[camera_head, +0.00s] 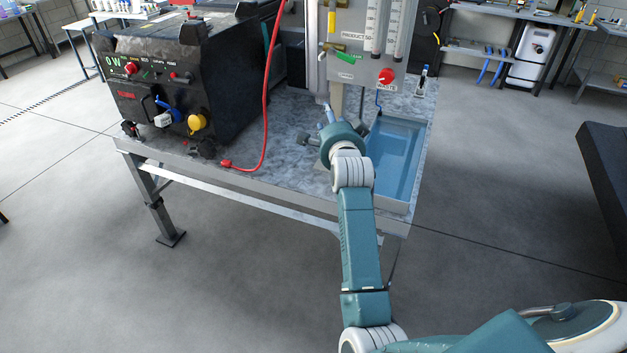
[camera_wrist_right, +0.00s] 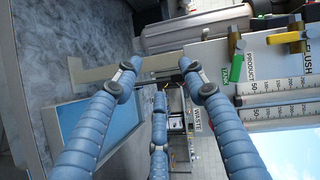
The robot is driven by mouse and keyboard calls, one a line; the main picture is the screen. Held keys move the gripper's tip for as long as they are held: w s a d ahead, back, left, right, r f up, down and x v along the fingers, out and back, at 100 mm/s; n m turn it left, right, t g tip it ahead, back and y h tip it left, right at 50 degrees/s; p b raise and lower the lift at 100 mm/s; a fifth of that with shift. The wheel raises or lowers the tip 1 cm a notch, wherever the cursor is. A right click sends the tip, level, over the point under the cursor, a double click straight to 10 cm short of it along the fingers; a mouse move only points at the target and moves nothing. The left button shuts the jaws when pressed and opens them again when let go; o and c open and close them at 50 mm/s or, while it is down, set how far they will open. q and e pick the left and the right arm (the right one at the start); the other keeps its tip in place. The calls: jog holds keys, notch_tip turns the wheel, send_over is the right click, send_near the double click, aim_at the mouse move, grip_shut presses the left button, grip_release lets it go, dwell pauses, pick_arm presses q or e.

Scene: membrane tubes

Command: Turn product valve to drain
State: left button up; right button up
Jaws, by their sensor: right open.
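The product valve's green handle (camera_head: 345,57) is on the upright panel beside the PRODUCT label and points roughly right. In the right wrist view the green handle (camera_wrist_right: 236,68) sits right of my fingers, apart from them, joined to a brass body. My right gripper (camera_head: 319,127) is below the panel, between it and the blue basin, partly hidden by my wrist. In its wrist view the right gripper's blue fingers (camera_wrist_right: 165,80) are spread with nothing between them. My left gripper is out of view.
A red waste knob (camera_head: 386,76) is on the panel's lower right. A blue basin (camera_head: 410,160) is right of my wrist. A black power unit (camera_head: 180,85) stands on the left of the bench, with a red cable (camera_head: 268,90) hanging between.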

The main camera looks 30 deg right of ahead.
jog(key=a+f+n+g+y+b, duration=0.1)
jog(key=a+f+n, duration=0.1)
jog(key=f, duration=0.6)
jog(key=a+f+n+y+b, duration=0.1)
jog(key=a+f+n, duration=0.1)
jog(key=f, duration=0.7)
jog(key=shift+s+a+f+g, duration=0.3)
jog(key=shift+a+g, duration=0.1)
jog(key=shift+a, duration=0.2)
